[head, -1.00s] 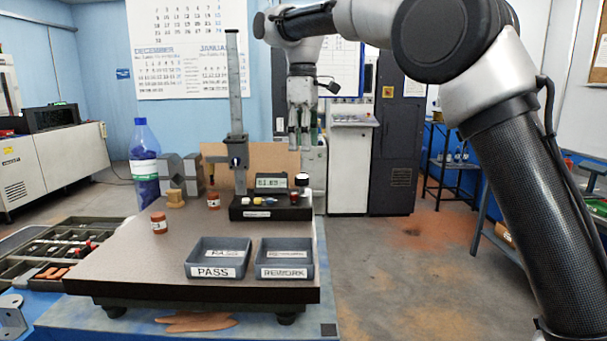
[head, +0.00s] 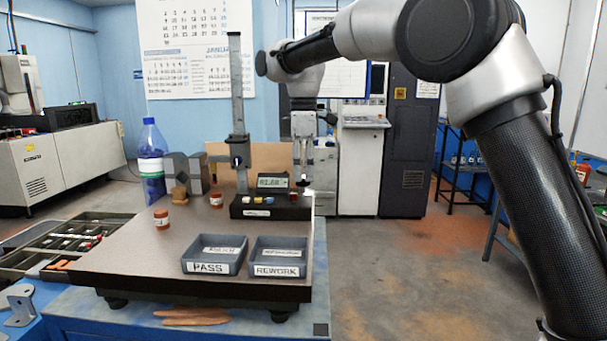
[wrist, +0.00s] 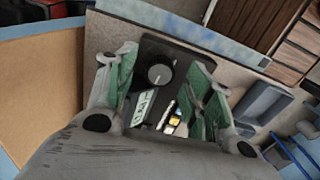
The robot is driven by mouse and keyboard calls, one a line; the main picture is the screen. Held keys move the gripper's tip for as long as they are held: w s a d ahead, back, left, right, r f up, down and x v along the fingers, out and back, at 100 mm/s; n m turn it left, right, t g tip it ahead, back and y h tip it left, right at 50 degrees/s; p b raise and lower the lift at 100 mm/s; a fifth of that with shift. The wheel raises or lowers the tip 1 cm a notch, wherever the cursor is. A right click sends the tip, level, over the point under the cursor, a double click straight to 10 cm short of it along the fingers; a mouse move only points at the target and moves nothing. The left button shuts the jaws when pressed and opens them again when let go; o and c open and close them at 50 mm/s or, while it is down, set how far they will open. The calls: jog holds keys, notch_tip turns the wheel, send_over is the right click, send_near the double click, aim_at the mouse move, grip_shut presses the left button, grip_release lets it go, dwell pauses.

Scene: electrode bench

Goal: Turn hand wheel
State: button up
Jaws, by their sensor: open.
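The hand wheel (wrist: 158,74) is a round dark knob with a pale top, on a black instrument base (head: 250,213) with a small digital display (head: 273,181) and coloured buttons. The wrist view shows the wheel between the two green-padded fingers of my gripper (wrist: 163,70), which is open, with gaps on both sides. In the head view my gripper (head: 303,172) points down over the right end of the base, and its fingers largely hide the wheel. Whether the fingertips reach down beside the wheel is hard to tell.
A tall grey column (head: 237,105) stands left of the display. PASS (head: 214,266) and REWORK (head: 277,271) bins sit at the front of the granite plate (head: 130,250). Orange-capped jars (head: 161,221), metal blocks (head: 190,170) and a blue bottle (head: 152,155) stand to the left.

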jog(key=shift+f, duration=0.7)
jog(key=c, duration=1)
jog(key=shift+m, duration=0.4)
jog(key=m, duration=0.4)
jog(key=shift+m, duration=0.4)
jog(key=m, duration=0.5)
jog(key=shift+s, duration=0.1)
